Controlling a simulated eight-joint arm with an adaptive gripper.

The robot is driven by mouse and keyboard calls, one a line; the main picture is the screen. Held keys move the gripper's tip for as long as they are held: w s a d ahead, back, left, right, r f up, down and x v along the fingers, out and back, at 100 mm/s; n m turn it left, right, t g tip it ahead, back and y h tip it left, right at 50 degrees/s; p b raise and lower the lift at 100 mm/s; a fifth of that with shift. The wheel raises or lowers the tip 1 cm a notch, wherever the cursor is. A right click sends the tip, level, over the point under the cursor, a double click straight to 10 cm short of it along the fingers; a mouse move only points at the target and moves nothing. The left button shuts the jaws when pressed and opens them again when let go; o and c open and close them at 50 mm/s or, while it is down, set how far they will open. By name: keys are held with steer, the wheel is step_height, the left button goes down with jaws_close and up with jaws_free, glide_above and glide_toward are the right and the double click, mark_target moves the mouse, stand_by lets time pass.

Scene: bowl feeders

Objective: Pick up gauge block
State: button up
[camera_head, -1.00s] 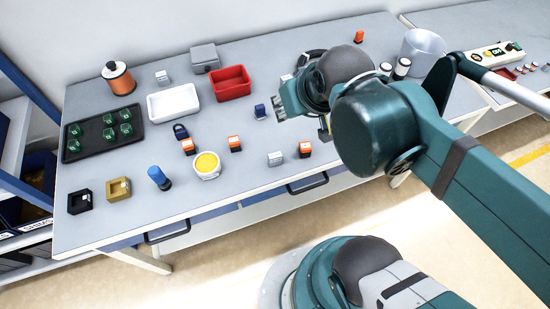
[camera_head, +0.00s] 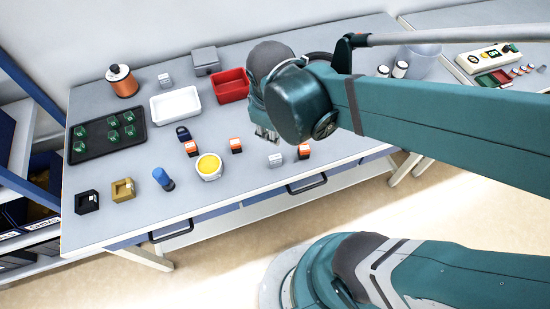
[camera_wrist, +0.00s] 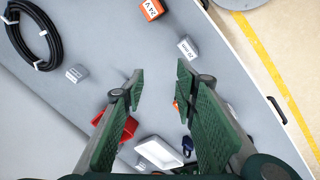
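A small pale grey block (camera_wrist: 188,49) with a printed label, apparently the gauge block, lies on the table in the wrist view, beyond my fingertips. In the head view a grey block (camera_head: 275,160) sits near the table's front edge, beside an orange-topped block (camera_head: 304,152). My gripper (camera_wrist: 160,76) is open, with nothing between its fingers. In the head view my gripper (camera_head: 266,135) hangs above the table, just behind and left of that grey block. Another grey block (camera_wrist: 77,73) lies to the left in the wrist view.
An orange block (camera_wrist: 152,9) lies near the labelled block. A black cable coil (camera_wrist: 34,35) is at upper left. A red bin (camera_head: 232,86), white tray (camera_head: 175,104), blue padlock (camera_head: 183,133) and yellow-filled bowl (camera_head: 208,166) stand left of my gripper. Bare tabletop surrounds the grey block.

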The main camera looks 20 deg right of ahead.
mark_target(274, 157)
steer(key=s+a+f+n+g+h+p, duration=0.2)
steer(key=f+n, duration=0.3)
steer(key=n, duration=0.3)
steer(key=shift+s+a+g+h+p, duration=0.2)
steer(key=shift+a+g+h+p, duration=0.45)
steer(key=shift+a, duration=0.2)
steer(key=shift+b+x, duration=0.35)
steer(key=shift+x, duration=0.95)
steer(key=shift+f, duration=0.1)
steer(key=shift+b+x, duration=0.8)
steer(key=shift+x, duration=1.7)
jaws_close()
